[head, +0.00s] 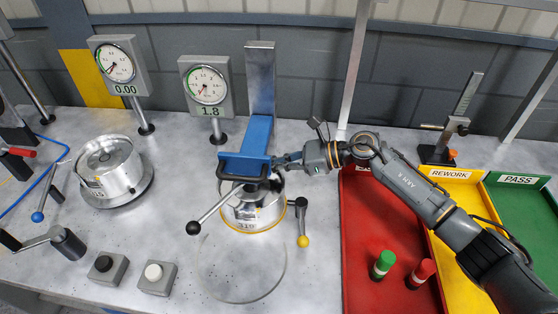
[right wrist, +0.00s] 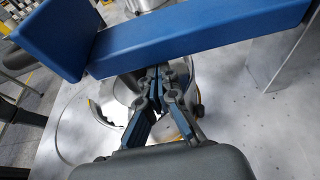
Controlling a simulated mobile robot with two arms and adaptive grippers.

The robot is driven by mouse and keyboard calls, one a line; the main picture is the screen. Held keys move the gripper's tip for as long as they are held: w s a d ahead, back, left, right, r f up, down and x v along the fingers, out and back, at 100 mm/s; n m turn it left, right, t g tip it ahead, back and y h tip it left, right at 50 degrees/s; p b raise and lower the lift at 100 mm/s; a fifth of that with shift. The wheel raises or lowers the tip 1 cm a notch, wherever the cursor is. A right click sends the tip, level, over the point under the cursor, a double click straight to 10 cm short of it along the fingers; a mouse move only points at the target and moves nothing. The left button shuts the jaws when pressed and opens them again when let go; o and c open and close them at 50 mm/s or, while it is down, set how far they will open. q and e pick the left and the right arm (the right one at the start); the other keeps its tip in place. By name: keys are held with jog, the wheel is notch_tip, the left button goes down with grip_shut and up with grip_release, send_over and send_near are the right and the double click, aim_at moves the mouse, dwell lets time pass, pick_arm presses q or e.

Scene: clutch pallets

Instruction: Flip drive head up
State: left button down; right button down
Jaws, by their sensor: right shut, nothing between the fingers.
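The blue drive head (head: 246,150) reaches forward from an upright grey metal post (head: 261,75) at the bench centre. It lies over a silver clutch part (head: 250,212) and hides much of its top. A lever with a black ball end (head: 193,228) sticks out at its lower left. My right gripper (head: 279,161) is shut and empty at the right side of the blue head. In the right wrist view, its closed fingertips (right wrist: 160,72) are at the lower edge of the blue bar (right wrist: 200,38); I cannot tell whether they touch. My left gripper is not in view.
A second silver part (head: 108,170) stands at left. Two gauges (head: 114,65) (head: 206,87) stand behind. A yellow-knobbed lever (head: 302,222) is right of the centre part. Red (head: 362,240), yellow (head: 447,175) and green (head: 520,195) trays fill the right. Two push buttons (head: 108,267) (head: 155,277) sit in front.

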notch_tip(320, 180, up, 9)
jog(key=p, duration=0.1)
dwell(0.4)
jog(key=shift+w, duration=0.1)
